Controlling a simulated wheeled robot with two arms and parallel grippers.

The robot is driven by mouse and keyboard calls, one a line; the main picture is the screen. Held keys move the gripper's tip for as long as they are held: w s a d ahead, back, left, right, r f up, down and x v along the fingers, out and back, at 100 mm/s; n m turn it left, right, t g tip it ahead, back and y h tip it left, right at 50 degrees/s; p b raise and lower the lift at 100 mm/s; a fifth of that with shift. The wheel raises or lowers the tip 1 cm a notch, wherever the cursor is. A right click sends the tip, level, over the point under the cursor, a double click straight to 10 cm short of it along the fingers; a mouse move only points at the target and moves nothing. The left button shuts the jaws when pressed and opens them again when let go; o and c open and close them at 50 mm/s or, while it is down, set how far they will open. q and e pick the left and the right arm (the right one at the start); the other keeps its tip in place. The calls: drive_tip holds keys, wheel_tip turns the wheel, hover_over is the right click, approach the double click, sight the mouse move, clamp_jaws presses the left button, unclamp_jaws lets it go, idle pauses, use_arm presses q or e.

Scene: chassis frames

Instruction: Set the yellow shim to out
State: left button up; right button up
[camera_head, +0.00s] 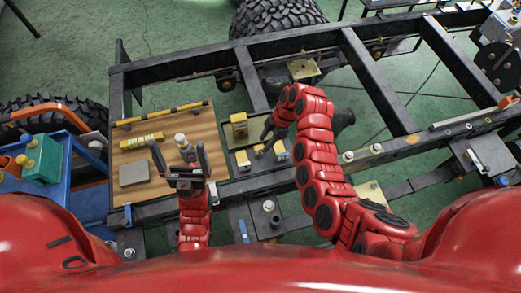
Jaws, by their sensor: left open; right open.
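Several small yellow pieces lie near my grippers; I cannot tell for certain which one is the shim. One yellow block (239,121) stands at the back of a dark tray (229,146). Two smaller yellow-and-white pieces, a middle one (259,149) and a right one (281,151), sit at the tray's front.
A grey square plate (134,173) lies on the board's left. A black chassis frame (215,63) surrounds the work area. A blue cart (58,188) with a green box (43,160) stands at the left. Bolts (348,156) stand on the frame at right.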

sight(261, 148)
drive_tip(key=shift+p+x, duration=0.55)
drive_tip(key=shift+x, duration=2.05)
drive_tip(key=shift+c, duration=0.3)
clamp_jaws()
